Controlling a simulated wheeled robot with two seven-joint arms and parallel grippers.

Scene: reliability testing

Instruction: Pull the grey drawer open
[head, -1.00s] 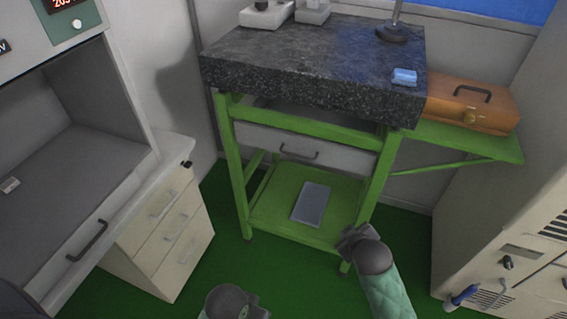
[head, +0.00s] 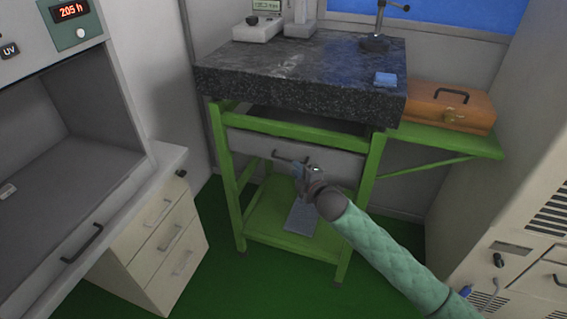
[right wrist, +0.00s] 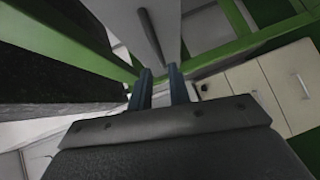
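The grey drawer (head: 248,144) sits in the green frame under the dark stone top and looks shut. Its dark bar handle (head: 283,158) is partly hidden by my right gripper (head: 299,170), which is in front of the drawer. In the right wrist view the handle (right wrist: 149,34) lies just beyond the fingertips of my right gripper (right wrist: 160,72). The two fingers are parallel with a narrow gap and nothing visible between them. Contact with the handle cannot be told. My left gripper is out of view.
The green frame (head: 373,165) has legs on both sides of the drawer and a low shelf with a grey plate (head: 301,216). A white drawer cabinet (head: 160,250) stands left, an orange case (head: 449,106) and a beige cabinet (head: 505,215) right.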

